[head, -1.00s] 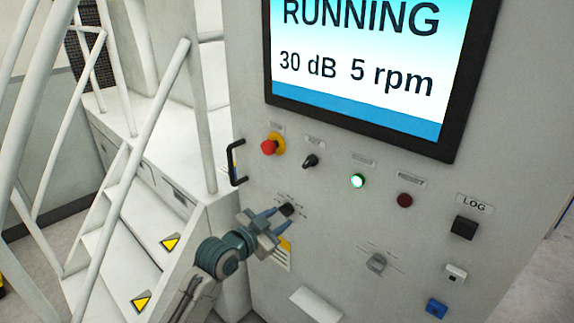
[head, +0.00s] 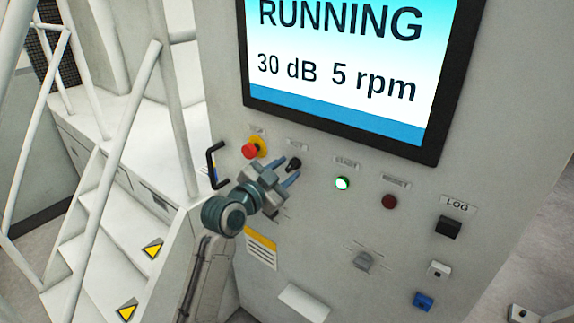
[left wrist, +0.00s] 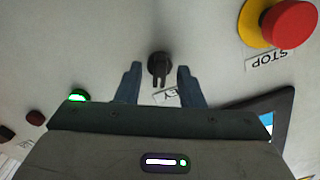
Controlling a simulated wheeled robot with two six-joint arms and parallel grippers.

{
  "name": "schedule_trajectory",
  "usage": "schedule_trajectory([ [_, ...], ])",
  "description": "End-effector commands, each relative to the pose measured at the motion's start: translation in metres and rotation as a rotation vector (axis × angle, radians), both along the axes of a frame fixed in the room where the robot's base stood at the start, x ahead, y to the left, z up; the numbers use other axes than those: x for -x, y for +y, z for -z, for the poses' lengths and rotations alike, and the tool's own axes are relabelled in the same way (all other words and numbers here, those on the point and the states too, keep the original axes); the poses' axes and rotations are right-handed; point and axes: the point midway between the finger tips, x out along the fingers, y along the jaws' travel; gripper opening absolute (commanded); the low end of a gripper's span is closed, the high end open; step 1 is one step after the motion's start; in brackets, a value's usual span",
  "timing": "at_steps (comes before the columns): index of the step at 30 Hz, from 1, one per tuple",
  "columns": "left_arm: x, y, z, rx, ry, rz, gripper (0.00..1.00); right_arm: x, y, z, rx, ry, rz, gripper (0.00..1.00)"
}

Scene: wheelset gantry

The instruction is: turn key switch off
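The key switch (head: 293,164) is a small black knob on the grey panel, right of the red stop button (head: 250,150). In the left wrist view the key switch (left wrist: 158,65) shows between the two fingertips, with its grip pointing down in the picture. My left gripper (head: 285,170) is open at the key switch, one finger to each side of it. Gaps show between the knob and both fingers in the left wrist view (left wrist: 159,80). The fingers partly hide the panel around the knob. My right gripper is not in view.
A screen (head: 340,75) above reads RUNNING, 30 dB, 5 rpm. A lit green lamp (head: 342,183) and a dark red button (head: 389,201) are to the right. A black handle (head: 214,165) sticks out at the left. A grey selector (head: 364,260) sits lower down.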

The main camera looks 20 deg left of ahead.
Motion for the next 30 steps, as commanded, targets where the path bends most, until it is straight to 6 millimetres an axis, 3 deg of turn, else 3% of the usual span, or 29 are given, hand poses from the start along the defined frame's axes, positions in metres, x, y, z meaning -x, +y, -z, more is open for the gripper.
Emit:
schedule_trajectory([
  [12,-0.0095,-0.0036,0.0007,0.000,0.000,0.000,0.35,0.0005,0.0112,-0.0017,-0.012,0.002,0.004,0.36],
  [17,-0.0093,-0.0036,0.0007,0.000,0.000,0.000,0.05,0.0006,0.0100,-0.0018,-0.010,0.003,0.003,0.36],
  [18,-0.0093,-0.0036,0.0006,0.000,0.000,0.000,0.03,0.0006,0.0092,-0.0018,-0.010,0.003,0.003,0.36],
  [30,-0.0094,-0.0037,-0.0011,0.078,0.030,0.000,0.03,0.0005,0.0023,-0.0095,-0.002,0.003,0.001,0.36],
])
